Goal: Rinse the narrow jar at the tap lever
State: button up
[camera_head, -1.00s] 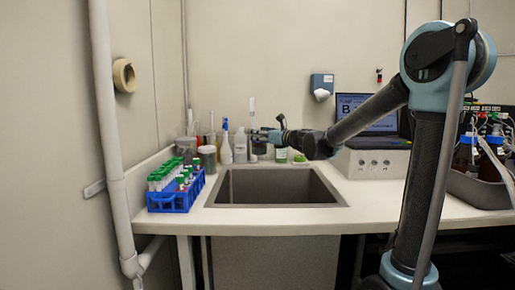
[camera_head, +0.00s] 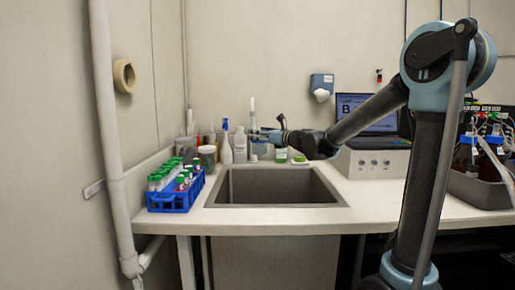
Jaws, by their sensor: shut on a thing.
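My gripper (camera_head: 258,133) reaches in from the right, above the back rim of the sink (camera_head: 272,186). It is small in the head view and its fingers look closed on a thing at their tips. That thing is probably the narrow jar, but its outline cannot be told from the bottles behind. A slim pale upright thing (camera_head: 252,108) rises at the fingertips; I cannot tell whether it is part of the tap. The tap lever cannot be made out.
A blue rack (camera_head: 176,201) of capped tubes stands left of the sink. White bottles (camera_head: 240,146) and a green-labelled bottle (camera_head: 281,154) line the back. A laptop (camera_head: 372,112) sits on a pale box (camera_head: 375,163) at right. The sink basin looks empty.

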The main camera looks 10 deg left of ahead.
jog(key=s+d, duration=0.3)
jog(key=s, duration=0.4)
jog(key=shift+s, duration=0.2)
dwell(0.8)
dwell(1.2)
jog(key=s+d+r, duration=0.2)
jog(key=s+r, duration=0.2)
jog(key=shift+s, duration=0.3)
dwell(0.3)
